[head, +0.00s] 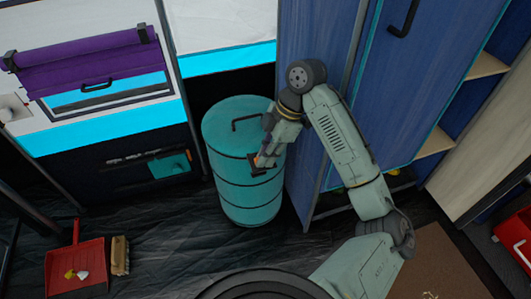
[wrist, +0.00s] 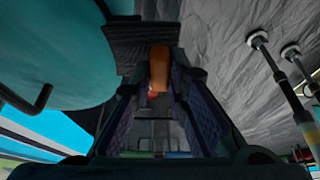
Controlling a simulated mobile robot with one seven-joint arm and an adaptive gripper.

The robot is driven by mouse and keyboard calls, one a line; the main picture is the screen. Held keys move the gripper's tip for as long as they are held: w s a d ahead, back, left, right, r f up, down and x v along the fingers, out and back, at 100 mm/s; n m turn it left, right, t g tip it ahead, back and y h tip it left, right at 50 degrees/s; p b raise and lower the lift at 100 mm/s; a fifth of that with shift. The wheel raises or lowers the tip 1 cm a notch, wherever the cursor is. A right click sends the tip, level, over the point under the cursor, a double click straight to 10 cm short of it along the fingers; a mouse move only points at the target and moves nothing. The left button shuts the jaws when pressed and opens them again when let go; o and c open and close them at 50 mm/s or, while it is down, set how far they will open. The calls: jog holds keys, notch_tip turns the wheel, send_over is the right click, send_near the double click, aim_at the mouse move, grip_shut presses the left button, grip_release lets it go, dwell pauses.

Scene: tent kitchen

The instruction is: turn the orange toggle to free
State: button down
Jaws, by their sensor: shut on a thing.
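The orange toggle (wrist: 159,68) shows upright in the wrist view, between the tips of my gripper (wrist: 160,88). My gripper is shut on it, with a finger on each side. In the head view my gripper (head: 264,166) points down at the upper front of the teal barrel (head: 247,206), and a bit of orange shows at its tips. The fingers and the arm's end hide most of the toggle there. I cannot tell the toggle's marked position.
The barrel lid carries a black handle (head: 246,121). A blue cabinet (head: 318,75) stands close to the right of the barrel. A red dustpan (head: 75,266) and a small brush (head: 120,255) lie on the dark floor at left. The floor between brush and barrel is clear.

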jog(key=c, duration=1.6)
grip_release()
jog(key=shift+o, duration=0.2)
notch_tip(320, 180, up, 10)
